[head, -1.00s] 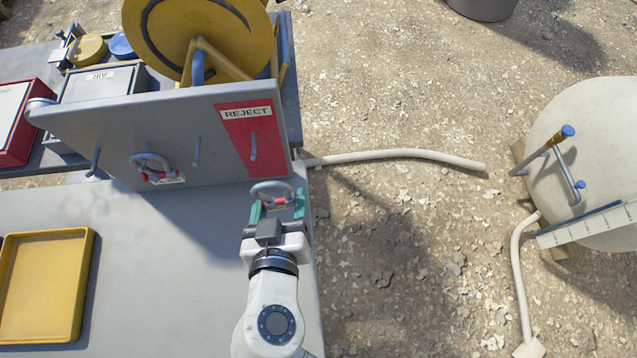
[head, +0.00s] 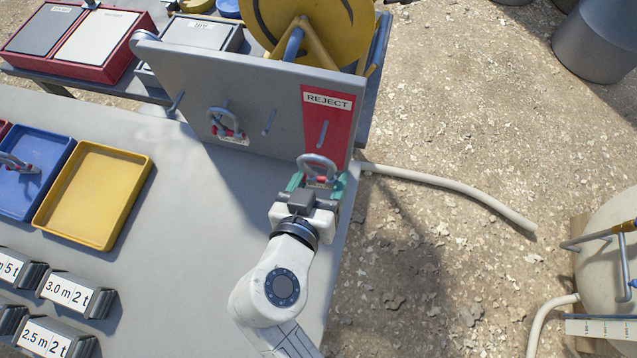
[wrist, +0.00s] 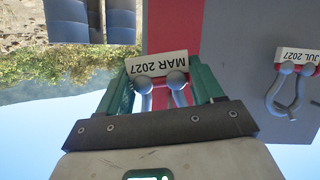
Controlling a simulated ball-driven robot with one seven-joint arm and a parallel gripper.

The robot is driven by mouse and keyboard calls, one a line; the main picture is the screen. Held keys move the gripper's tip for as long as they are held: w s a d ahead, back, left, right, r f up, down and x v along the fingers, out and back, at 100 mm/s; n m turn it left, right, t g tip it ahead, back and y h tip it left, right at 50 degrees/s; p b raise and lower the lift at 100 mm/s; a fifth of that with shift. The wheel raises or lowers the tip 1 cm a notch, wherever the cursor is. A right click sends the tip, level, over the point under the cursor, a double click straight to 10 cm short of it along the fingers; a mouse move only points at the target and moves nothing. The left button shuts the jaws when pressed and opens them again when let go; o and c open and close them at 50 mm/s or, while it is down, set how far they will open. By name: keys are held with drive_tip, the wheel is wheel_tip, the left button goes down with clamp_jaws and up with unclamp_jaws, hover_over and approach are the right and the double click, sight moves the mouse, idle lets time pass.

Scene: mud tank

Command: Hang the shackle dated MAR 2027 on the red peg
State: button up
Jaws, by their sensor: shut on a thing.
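My gripper (head: 315,184) is shut on a grey shackle (head: 319,164) with a red pin. In the wrist view, which is upside down, the held shackle (wrist: 160,84) carries a white tag (wrist: 157,63) reading MAR 2027. A red panel (head: 342,118) marked REJECT is on the upright grey board, with one grey-blue peg (head: 323,134) on it. The shackle is in front of the panel's lower part and appears just below the peg in the head view. The peg does not pass through it. The peg is not visible in the wrist view.
Another shackle (head: 226,121), tagged JUL 2027 in the wrist view (wrist: 291,88), hangs on the board. A bare peg (head: 269,122) is between it and the red panel. Yellow (head: 140,200) and blue (head: 45,204) trays stand left. Tabletop between trays and gripper is clear.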

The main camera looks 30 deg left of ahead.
drive_tip(key=shift+w+a+f, duration=0.1)
drive_tip(key=shift+w+a, duration=0.1)
drive_tip(key=shift+w, duration=0.55)
drive_tip(key=shift+w+a, duration=0.2)
drive_tip(key=shift+w, duration=0.55)
drive_tip(key=shift+w+a+f, duration=0.1)
drive_tip(key=shift+w+a, duration=0.1)
drive_tip(key=shift+w, duration=0.55)
drive_tip(key=shift+f+b+x, duration=0.2)
drive_tip(key=shift+b+x, duration=0.65)
drive_tip(key=shift+x, duration=0.05)
drive_tip(key=o, duration=1.5)
drive_tip(key=shift+c, duration=0.2)
drive_tip(key=shift+s, duration=0.1)
drive_tip(key=b, duration=0.1)
approach(335, 145)
drive_tip(key=v, duration=0.4)
drive_tip(key=shift+s+a+r, duration=0.1)
drive_tip(key=shift+s+r, duration=0.1)
drive_tip(key=shift+s, duration=0.05)
